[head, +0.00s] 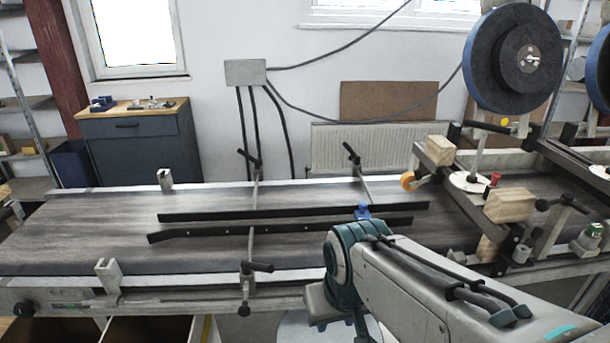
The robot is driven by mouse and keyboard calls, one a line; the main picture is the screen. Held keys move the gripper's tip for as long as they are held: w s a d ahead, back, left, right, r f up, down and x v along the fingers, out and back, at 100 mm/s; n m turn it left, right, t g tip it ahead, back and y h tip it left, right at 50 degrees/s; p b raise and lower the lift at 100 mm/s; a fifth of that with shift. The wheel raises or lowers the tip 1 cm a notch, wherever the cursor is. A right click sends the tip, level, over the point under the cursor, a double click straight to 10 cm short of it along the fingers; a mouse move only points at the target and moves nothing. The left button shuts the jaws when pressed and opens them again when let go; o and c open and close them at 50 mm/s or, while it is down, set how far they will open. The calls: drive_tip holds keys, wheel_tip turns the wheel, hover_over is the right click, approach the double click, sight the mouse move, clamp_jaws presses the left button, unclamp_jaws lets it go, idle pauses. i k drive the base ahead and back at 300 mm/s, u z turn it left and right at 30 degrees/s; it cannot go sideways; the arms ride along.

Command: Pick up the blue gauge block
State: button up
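A small bright blue piece (362,212), which looks like the blue gauge block, is on the conveyor belt (90,225), right of the middle. It shows at the two dark guide rails, just above my arm's teal joint. It is too small to tell whether it touches a rail. My arm reaches in from the lower right, and its bent joint is in front of the belt's near edge. My gripper's fingers do not show; the end of my arm runs down behind the joint and out at the bottom.
Two dark guide rails (290,213) run along the belt, held by posts with black handles (258,267). On the right stand a frame with wooden blocks (509,204) and a big dark reel (513,58). A cabinet (140,150) with small items is behind. The belt's left part is clear.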

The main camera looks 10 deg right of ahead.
sight(362, 214)
drive_tip(key=z, duration=0.05)
drive_tip(key=k, duration=0.5)
drive_tip(key=u, duration=3.05)
drive_tip(key=k, duration=1.15)
drive_tip(key=z, duration=1.6)
drive_tip(key=i, duration=0.5)
